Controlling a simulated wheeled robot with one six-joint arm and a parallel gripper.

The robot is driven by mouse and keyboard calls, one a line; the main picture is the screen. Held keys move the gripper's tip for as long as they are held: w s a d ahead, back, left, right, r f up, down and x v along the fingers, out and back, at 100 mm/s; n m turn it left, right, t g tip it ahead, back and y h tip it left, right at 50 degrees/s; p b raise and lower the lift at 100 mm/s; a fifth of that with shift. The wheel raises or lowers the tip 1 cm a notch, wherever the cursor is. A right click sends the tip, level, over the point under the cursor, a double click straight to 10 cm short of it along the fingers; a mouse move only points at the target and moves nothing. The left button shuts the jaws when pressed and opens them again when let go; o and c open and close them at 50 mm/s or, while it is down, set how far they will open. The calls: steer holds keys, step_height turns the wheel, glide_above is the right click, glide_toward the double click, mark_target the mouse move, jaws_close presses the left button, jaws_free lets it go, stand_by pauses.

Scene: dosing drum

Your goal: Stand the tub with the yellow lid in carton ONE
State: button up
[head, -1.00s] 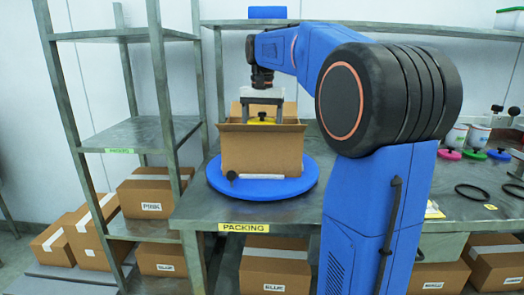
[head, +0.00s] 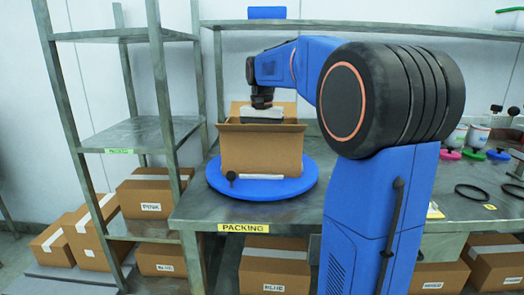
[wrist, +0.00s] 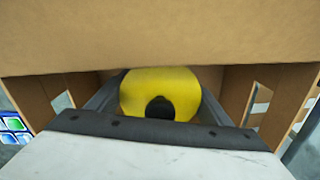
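The yellow lid (wrist: 160,88) of the tub shows in the wrist view, with a dark round spot at its near edge. My gripper (wrist: 163,78) has a finger against each side of the lid and appears shut on the tub. In the head view my gripper is lowered into the open brown carton (head: 261,152), so its fingers and the tub are hidden behind the front wall. The carton stands on a blue round turntable (head: 212,181); I cannot read a number on it. Whether the tub touches the carton floor is hidden.
The carton's raised back flap (head: 284,106) is close behind my gripper. A black knob (head: 231,176) sits at the turntable's front left. Tubs with coloured bases (head: 475,135) and black rings (head: 472,191) are on the bench at right. A metal shelf (head: 140,133) stands left.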

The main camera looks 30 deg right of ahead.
steer(key=o, duration=0.3)
steer(key=shift+r, duration=0.15)
step_height(320, 180, up, 11)
steer(key=shift+f, duration=0.2)
steer(key=shift+r, duration=0.75)
